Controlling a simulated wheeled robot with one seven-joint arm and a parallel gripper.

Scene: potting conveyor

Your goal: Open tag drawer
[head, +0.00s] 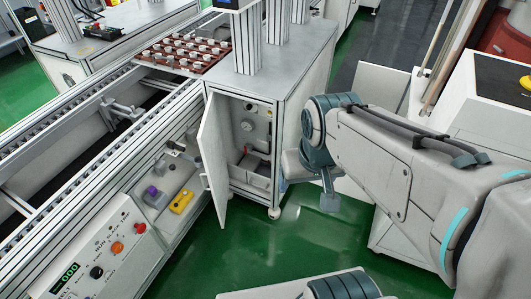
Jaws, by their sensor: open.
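The white cabinet (290,90) stands at centre, its door (213,150) swung open to the left. Inside are a panel with a round dial (247,126) and, lower down, a small grey drawer-like box (258,180). I cannot read a label on it, so I cannot tell for sure that it is the tag drawer. My arm reaches in from the right. I cannot make out any contact with the box.
A conveyor frame (60,125) runs along the left, with a control panel (98,250) at its near end. A tray of pots (185,52) lies at the back. A yellow object (182,201) lies by the conveyor. Green floor (300,240) is clear before the cabinet.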

